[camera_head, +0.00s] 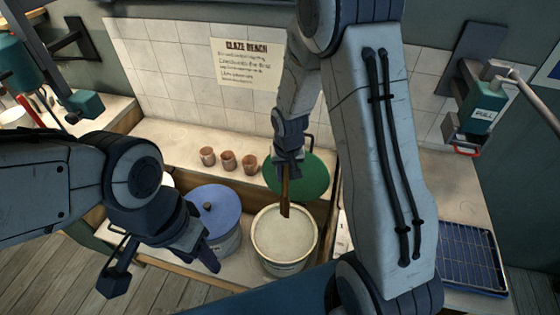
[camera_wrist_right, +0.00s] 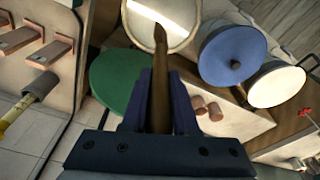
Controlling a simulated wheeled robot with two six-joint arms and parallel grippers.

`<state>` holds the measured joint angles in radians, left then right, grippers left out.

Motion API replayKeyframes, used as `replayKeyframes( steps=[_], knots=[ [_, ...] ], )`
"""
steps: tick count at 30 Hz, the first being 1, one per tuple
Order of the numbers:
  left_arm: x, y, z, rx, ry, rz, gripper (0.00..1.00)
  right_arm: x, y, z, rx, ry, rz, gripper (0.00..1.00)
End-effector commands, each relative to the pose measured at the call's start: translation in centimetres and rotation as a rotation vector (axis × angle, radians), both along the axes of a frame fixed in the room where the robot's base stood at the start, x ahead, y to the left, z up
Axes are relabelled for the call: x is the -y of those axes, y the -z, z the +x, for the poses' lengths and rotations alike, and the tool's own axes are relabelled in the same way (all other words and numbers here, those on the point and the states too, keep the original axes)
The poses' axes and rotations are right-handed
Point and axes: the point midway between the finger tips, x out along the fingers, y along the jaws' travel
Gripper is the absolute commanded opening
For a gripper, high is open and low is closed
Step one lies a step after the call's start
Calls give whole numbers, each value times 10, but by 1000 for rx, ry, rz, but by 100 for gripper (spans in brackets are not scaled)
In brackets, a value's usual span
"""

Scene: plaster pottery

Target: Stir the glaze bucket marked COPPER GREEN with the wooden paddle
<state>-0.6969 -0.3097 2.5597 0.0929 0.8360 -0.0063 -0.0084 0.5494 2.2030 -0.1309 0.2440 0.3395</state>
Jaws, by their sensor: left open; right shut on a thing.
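My right gripper (camera_head: 288,155) is shut on the wooden paddle (camera_head: 286,193), which points down over the open bucket (camera_head: 285,265). The bucket holds pale glaze (camera_head: 274,232). I cannot tell whether the paddle tip touches the glaze. The right wrist view shows the paddle (camera_wrist_right: 161,90) between the fingers (camera_wrist_right: 160,98), its tip across the bucket mouth (camera_wrist_right: 178,22). The bucket's marking is not readable. A green lid (camera_head: 312,178) lies behind the bucket, partly hidden by my right arm. My left gripper (camera_head: 160,272) is open and empty, in front of the blue-lidded bucket.
The blue-lidded bucket (camera_head: 216,208) stands left of the open one. Several terracotta cups (camera_head: 228,160) stand on the bench behind. A blue tray (camera_head: 466,256) lies at right, below a green dispenser (camera_head: 478,118) marked PULL. A white-topped bucket (camera_wrist_right: 277,87) shows in the wrist view.

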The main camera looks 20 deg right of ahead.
Motion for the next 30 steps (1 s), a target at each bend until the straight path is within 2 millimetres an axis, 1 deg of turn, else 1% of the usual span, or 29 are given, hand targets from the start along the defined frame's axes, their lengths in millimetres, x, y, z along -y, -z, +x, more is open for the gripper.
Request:
replayKeyframes(
  steps=[5, 8, 20, 30],
  knots=[
    [0, 7, 0, 0, -1, 0, 50, 0, 8, 0, -1, 1, 0, 0],
    [0, 14, 0, 0, -2, 0, 50, 1, 17, -1, -1, 2, 0, 0],
    [0, 52, 0, -1, -8, 0, 50, 0, 64, 0, 0, -1, 0, 0],
    [0, 89, 0, -1, -8, 0, 50, 0, 105, 0, -1, -1, 0, 0]
  ],
)
